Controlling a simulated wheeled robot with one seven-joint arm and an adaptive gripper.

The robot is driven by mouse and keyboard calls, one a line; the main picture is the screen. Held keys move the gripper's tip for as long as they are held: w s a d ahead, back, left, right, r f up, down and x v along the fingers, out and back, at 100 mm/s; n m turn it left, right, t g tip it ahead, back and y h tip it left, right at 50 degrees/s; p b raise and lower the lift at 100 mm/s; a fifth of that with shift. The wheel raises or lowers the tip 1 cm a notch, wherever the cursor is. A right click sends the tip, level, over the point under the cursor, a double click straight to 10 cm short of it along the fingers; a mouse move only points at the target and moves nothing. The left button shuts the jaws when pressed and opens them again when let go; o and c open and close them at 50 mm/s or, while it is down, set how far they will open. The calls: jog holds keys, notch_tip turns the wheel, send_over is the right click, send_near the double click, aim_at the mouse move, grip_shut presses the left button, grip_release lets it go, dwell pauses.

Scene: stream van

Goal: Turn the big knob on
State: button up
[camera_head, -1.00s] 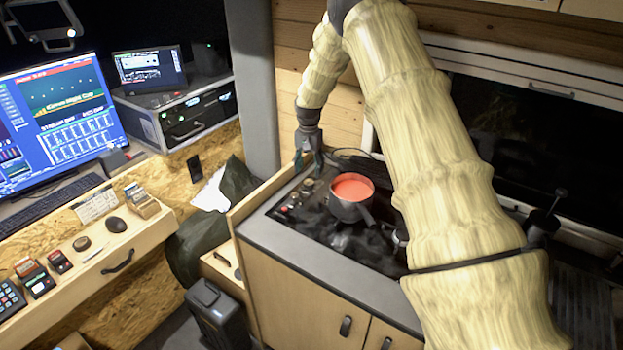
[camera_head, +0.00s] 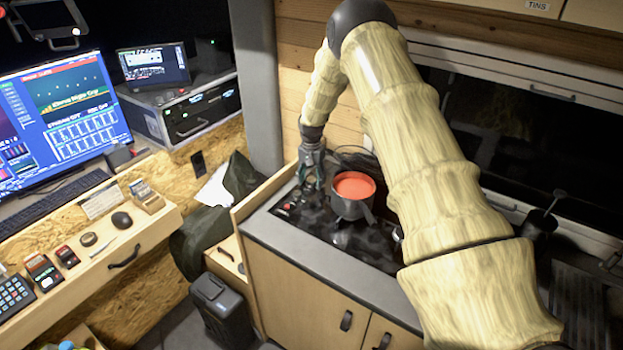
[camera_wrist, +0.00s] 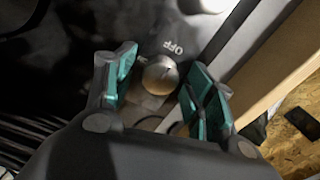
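The big knob (camera_wrist: 160,76) is a round, pale metallic knob on the dark hob panel, with the word OFF printed beside it in the wrist view. My gripper (camera_wrist: 160,88) is open, with its green-padded fingers on either side of the knob. A gap shows between the knob and each finger, wider on the left. In the head view my gripper (camera_head: 312,178) is over the left end of the hob (camera_head: 330,236), where it hides part of the control panel.
A grey pot (camera_head: 352,196) with red contents stands on the hob just right of my gripper. A raised wooden edge (camera_head: 262,194) borders the counter on the left. My arm crosses above the hob's right side.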

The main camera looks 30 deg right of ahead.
jog(key=c, duration=0.9)
jog(key=shift+c, duration=0.2)
jog(key=shift+f+n+b, duration=0.1)
jog(key=shift+n+b, duration=0.3)
jog(key=n+b, duration=0.2)
jog(key=n, duration=0.1)
jog(key=shift+f, duration=0.1)
jog(key=n+b, duration=0.2)
jog(key=n, duration=0.2)
jog(key=shift+b, duration=0.35)
jog(key=n+b, duration=0.1)
jog(key=n, duration=0.4)
jog(key=shift+n+b, duration=0.35)
jog(key=shift+n, duration=0.05)
jog(key=n, duration=0.4)
jog(key=shift+b, duration=0.4)
jog(key=shift+r+n, duration=0.2)
jog(key=shift+n, duration=0.1)
